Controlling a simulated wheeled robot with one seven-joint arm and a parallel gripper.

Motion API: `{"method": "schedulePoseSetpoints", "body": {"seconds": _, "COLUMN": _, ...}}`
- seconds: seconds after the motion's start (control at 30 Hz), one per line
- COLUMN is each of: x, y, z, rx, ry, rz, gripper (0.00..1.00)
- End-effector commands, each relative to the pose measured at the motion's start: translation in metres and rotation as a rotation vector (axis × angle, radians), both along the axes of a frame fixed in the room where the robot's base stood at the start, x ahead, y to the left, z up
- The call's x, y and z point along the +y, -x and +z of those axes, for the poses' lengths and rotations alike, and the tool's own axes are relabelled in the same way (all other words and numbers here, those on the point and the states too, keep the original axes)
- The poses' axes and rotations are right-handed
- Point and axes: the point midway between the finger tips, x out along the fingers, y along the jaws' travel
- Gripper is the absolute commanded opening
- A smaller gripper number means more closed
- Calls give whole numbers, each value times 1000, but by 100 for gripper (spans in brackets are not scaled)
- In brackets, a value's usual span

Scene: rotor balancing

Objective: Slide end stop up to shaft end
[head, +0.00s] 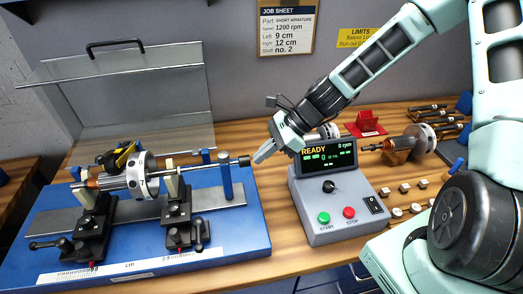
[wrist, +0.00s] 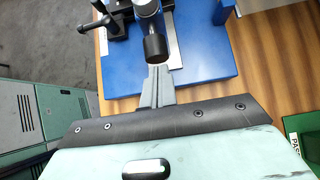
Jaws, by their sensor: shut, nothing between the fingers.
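The end stop is a blue post (head: 225,177) at the right end of the blue balancing machine, with a thin rod through its top and a black knob (head: 244,161) on the rod's right end. The rotor (head: 142,176) lies on two black supports, its shaft pointing right toward the post. I cannot tell whether rod and shaft touch. My gripper (head: 262,155) is shut and empty, just right of the knob. In the wrist view the shut fingertips (wrist: 158,70) point at the black knob (wrist: 155,46), very close to it; contact is unclear.
A grey control box (head: 335,205) with a READY display stands right of the machine, below my arm. A clear hinged guard (head: 110,75) stands raised behind the rotor. Small weights (head: 405,200) and another rotor (head: 420,140) lie to the right. Bare wood lies between machine and box.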

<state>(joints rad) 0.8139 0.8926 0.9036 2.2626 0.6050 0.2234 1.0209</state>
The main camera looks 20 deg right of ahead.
Motion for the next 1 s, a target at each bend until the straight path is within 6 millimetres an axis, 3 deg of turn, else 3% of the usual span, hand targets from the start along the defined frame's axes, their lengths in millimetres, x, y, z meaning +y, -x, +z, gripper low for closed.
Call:
{"method": "schedulePoseSetpoints", "body": {"seconds": 0.57, "x": 13, "y": -2, "z": 1, "rx": 2, "ry": -1, "rz": 1, "gripper": 0}}
{"method": "schedulePoseSetpoints", "body": {"seconds": 1.0, "x": 12, "y": -5, "z": 2, "rx": 0, "ry": -4, "rz": 5, "gripper": 0}}
